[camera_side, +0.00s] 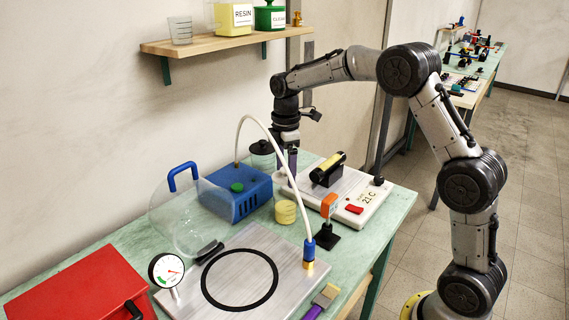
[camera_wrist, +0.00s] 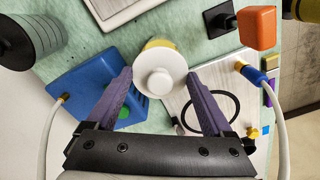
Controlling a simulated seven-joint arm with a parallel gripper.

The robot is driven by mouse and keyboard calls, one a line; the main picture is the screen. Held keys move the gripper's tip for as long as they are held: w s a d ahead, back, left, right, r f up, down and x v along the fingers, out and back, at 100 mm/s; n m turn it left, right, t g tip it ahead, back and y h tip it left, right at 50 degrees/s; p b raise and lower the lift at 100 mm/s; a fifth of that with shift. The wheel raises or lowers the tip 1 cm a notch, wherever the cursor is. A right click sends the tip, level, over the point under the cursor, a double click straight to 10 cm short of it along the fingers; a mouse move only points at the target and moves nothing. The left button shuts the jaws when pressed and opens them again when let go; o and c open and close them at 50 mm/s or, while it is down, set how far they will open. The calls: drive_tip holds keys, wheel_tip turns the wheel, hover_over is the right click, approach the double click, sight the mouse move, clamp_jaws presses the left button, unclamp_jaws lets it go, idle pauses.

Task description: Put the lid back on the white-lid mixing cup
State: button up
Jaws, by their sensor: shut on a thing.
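The mixing cup (camera_side: 285,213) stands on the green bench, with yellowish contents and an open top in the side view. In the wrist view its yellow edge (camera_wrist: 158,43) shows past the lid, which hides most of it. The white lid (camera_wrist: 160,82) is a round disc with a knob facing my camera. My gripper (camera_wrist: 160,80) has its two purple fingers closed on opposite edges of the lid. In the side view my gripper (camera_side: 290,160) is above and behind the cup, by the hotplate's left end.
A blue pump (camera_side: 243,190) stands left of the cup, the hotplate (camera_side: 350,190) behind right, and an orange-topped stand (camera_side: 329,207) to the right. A white hose (camera_side: 283,143) arches over the cup area. A metal plate (camera_side: 240,282) and clear dome (camera_side: 185,218) lie nearer.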

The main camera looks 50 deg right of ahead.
sight(286, 182)
drive_tip(key=shift+f, duration=1.95)
drive_tip(key=shift+f, duration=0.15)
idle(0.6)
drive_tip(key=o, duration=1)
drive_tip(key=shift+o, duration=0.2)
drive_tip(key=shift+r, duration=3.5)
